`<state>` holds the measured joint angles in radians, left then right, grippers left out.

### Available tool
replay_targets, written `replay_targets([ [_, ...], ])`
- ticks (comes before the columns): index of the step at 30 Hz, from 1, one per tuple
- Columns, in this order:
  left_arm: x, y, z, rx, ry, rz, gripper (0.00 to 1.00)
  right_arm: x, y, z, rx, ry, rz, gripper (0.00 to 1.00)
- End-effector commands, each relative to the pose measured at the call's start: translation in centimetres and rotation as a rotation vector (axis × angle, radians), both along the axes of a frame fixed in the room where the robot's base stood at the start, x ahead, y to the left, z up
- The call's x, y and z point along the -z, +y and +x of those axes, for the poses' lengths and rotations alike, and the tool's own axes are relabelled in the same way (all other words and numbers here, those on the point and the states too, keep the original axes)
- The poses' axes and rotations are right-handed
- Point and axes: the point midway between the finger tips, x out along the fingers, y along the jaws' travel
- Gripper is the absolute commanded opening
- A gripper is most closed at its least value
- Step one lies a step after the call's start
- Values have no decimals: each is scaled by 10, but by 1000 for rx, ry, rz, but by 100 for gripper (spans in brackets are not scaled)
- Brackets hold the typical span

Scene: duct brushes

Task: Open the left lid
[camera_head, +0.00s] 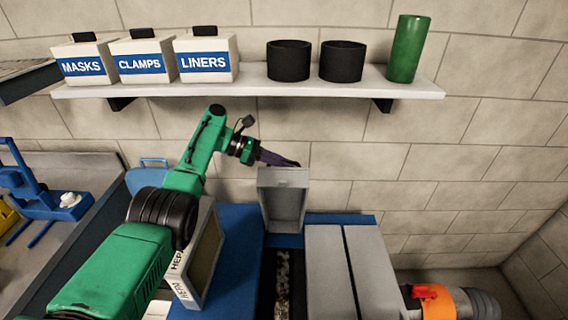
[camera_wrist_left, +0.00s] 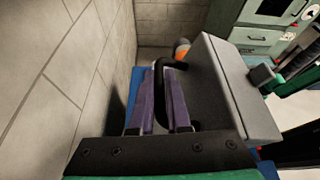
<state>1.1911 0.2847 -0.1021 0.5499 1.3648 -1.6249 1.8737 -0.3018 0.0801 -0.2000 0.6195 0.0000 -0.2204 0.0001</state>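The left lid (camera_head: 284,200) is a grey shallow panel standing raised, close to upright, at the back of the blue unit, with its hollow underside toward the head camera. Its grey outer face also shows in the left wrist view (camera_wrist_left: 215,85). My left gripper (camera_head: 280,160) is at the lid's top edge. In the left wrist view its purple fingers (camera_wrist_left: 165,100) sit on both sides of the lid's black loop handle (camera_wrist_left: 162,85) and appear shut on it. Below the raised lid, a dark opening (camera_head: 283,285) shows something grey and rough. My right gripper is not seen.
A closed grey lid (camera_head: 365,270) lies right of the opening. A HEPA filter box (camera_head: 205,260) stands left, beside my arm. An orange-collared duct (camera_head: 447,302) is at the right. A wall shelf (camera_head: 250,88) with labelled bins, black cups and a green cylinder hangs above.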

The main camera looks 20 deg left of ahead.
Motion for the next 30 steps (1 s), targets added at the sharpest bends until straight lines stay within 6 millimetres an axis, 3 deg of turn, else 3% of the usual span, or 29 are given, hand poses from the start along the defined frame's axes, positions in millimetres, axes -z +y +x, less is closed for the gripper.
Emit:
replay_targets([
  [1,1,0,0,2,2,1,26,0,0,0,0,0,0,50],
  [3,1,0,0,2,2,1,45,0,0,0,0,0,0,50],
  [12,0,1,0,0,0,1,45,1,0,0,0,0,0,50],
  [17,-6,22,-4,-2,-2,2,45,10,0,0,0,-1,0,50],
  [20,-13,46,-8,-3,-2,1,45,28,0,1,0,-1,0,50],
  [24,-15,59,-11,0,-2,3,45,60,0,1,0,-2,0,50],
  [30,-27,67,-14,1,2,1,45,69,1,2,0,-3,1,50],
])
